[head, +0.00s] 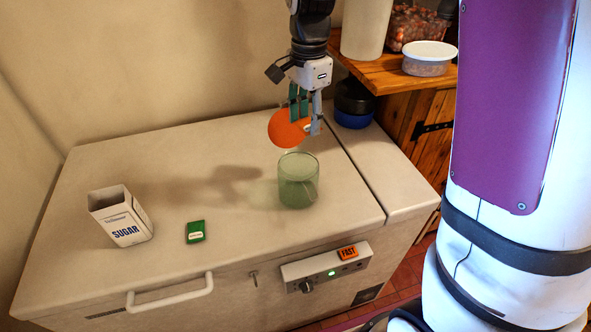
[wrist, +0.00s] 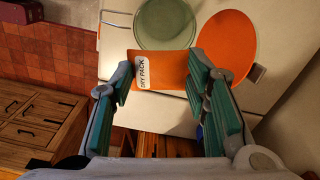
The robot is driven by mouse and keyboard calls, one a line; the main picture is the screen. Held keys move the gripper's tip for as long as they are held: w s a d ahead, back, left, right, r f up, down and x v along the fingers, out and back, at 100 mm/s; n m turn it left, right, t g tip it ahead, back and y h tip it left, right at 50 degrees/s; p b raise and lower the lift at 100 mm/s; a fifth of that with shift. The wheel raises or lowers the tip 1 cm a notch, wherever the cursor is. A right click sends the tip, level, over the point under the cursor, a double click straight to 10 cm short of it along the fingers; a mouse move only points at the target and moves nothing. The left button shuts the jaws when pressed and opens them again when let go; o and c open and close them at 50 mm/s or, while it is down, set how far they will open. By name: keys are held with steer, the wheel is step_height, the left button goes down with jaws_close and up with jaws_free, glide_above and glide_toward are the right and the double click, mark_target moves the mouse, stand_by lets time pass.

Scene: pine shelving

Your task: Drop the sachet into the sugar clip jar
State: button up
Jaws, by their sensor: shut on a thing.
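My gripper (wrist: 160,78) is shut on an orange sachet (wrist: 172,62) with a white label reading "DRY PACK". In the head view my gripper (head: 306,122) is above and slightly behind a green glass jar (head: 298,182). The sachet is hard to separate there from an orange disc (head: 284,130), which looks like the jar's raised lid. The wrist view shows the round green jar (wrist: 165,18) beside the orange disc (wrist: 228,42), beyond the sachet. No label shows on the jar. An open white carton (head: 122,218) reading "SUGAR" stands to the left.
A small green packet (head: 195,232) lies on the white chest top (head: 240,250), between carton and jar. A dark-blue container (head: 353,104) stands behind right. A wooden shelf (head: 390,76) holds a lidded tub (head: 428,60).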

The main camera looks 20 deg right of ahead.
mark_target(307, 135)
steer(key=shift+f+b, duration=1.1)
steer(key=shift+f, duration=1.45)
steer(key=o, duration=0.9)
step_height(307, 135, up, 11)
steer(key=shift+r, duration=0.55)
steer(key=shift+s, duration=0.1)
